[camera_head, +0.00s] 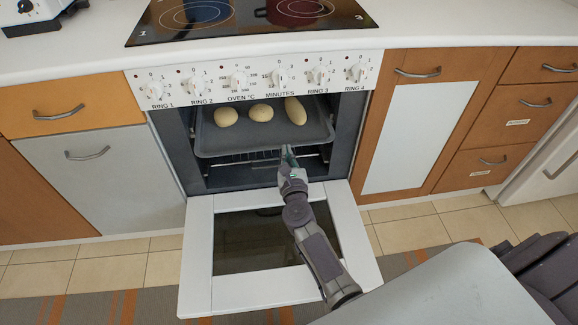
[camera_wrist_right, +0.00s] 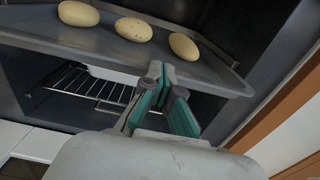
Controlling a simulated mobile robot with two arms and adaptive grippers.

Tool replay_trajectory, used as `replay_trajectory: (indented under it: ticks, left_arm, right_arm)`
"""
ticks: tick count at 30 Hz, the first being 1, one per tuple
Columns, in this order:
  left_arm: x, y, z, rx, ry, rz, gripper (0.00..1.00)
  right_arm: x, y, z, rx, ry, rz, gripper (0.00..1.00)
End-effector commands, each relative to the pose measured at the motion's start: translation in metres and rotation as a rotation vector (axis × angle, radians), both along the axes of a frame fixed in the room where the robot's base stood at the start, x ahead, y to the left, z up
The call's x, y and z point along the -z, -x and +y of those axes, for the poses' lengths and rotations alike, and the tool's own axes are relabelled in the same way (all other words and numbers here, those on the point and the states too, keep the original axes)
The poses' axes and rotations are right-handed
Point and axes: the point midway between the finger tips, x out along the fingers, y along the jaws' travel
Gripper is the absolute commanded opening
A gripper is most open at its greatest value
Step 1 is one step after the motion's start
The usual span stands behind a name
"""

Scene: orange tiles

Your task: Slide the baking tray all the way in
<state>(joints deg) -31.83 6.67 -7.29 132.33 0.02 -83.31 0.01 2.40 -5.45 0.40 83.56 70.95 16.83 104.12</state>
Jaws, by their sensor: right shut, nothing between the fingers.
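The grey baking tray (camera_head: 215,142) sits in the upper part of the open oven (camera_head: 182,135), with three pale dough pieces (camera_head: 261,112) on it. My right gripper (camera_head: 289,153) is shut and empty at the tray's front edge, right of its middle. In the right wrist view the gripper (camera_wrist_right: 163,75) has its fingertips against or just in front of the rim of the tray (camera_wrist_right: 205,77); I cannot tell whether they touch. My left gripper is not in view.
The oven door (camera_head: 198,250) is folded down, below my right arm. A wire rack (camera_head: 245,158) is under the tray, with a light-coloured object (camera_wrist_right: 110,74) near it. The hob (camera_head: 245,18) is above, and cabinets flank the oven.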

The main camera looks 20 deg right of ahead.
Motion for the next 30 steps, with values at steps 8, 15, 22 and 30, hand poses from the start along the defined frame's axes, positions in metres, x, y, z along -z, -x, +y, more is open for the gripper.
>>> replay_trajectory:
  ticks: [8, 15, 22, 30]
  left_arm:
    - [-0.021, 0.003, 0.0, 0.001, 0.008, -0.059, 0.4]
    - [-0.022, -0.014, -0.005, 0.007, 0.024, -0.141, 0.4]
    - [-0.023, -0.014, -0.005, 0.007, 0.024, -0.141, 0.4]
    - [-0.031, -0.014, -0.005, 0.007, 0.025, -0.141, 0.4]
  right_arm:
    - [0.004, -0.07, -0.019, -0.001, -0.002, -0.004, 0.0]
    - [0.0, -0.089, -0.025, -0.002, -0.001, -0.001, 0.0]
    - [-0.002, -0.089, -0.026, 0.0, 0.0, -0.003, 0.0]
    - [-0.003, -0.077, -0.023, 0.002, 0.002, -0.001, 0.0]
